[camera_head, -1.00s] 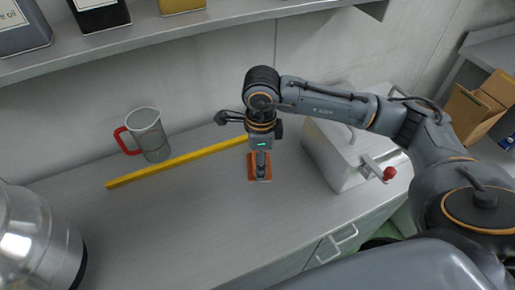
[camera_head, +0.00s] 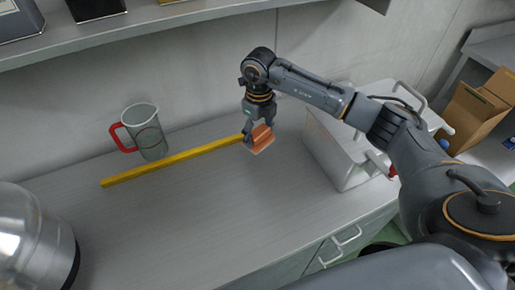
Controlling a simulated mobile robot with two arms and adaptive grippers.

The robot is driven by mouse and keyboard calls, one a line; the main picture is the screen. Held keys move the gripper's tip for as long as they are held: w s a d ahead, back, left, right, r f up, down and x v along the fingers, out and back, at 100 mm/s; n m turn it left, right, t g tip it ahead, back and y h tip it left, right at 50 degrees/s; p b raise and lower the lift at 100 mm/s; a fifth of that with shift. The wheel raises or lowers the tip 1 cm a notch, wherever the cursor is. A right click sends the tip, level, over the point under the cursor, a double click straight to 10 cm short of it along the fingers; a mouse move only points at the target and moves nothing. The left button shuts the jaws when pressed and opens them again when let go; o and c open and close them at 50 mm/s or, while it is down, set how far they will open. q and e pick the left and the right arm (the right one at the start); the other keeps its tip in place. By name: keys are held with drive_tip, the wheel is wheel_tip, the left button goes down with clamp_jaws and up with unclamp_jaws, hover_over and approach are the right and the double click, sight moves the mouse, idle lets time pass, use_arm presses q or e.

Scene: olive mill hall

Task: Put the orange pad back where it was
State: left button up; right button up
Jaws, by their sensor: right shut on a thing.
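The orange pad (camera_head: 264,139), with a pale underside, is in my right gripper (camera_head: 258,133) near the right end of the yellow bar. The gripper is shut on it from above, and the fingers hide part of it. The pad is tilted, its pale lower face showing at the front. I cannot tell whether its edge touches the counter (camera_head: 200,215). My left gripper is not in the picture.
A yellow bar (camera_head: 160,169) lies along the counter. A clear jug with a red handle (camera_head: 149,133) stands behind it. A white box (camera_head: 345,150) stands right of the gripper, a metal vessel (camera_head: 30,240) at the left. A shelf (camera_head: 160,22) overhangs the back. The counter's front is clear.

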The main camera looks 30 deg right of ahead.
sight(257, 135)
drive_tip(key=w+f+b, duration=0.1)
drive_tip(key=w+d+f+b, duration=0.1)
drive_tip(key=f, duration=0.1)
drive_tip(key=w+f+b, duration=0.1)
drive_tip(key=f, duration=0.1)
drive_tip(key=shift+w+d+b, duration=0.2)
drive_tip(key=shift+w+b, duration=0.05)
drive_tip(key=shift+b, duration=0.05)
wheel_tip(257, 135, down, 4)
drive_tip(key=shift+w+d+r+b, duration=0.1)
drive_tip(key=shift+w+r+b, duration=0.1)
drive_tip(key=shift+b, duration=1)
drive_tip(key=shift+r, duration=0.1)
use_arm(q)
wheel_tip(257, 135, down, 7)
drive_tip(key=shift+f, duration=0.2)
use_arm(e)
drive_tip(key=shift+s, duration=0.1)
drive_tip(key=shift+f, duration=0.2)
drive_tip(key=o, duration=1)
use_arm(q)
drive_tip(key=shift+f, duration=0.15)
use_arm(e)
drive_tip(key=shift+r, duration=0.15)
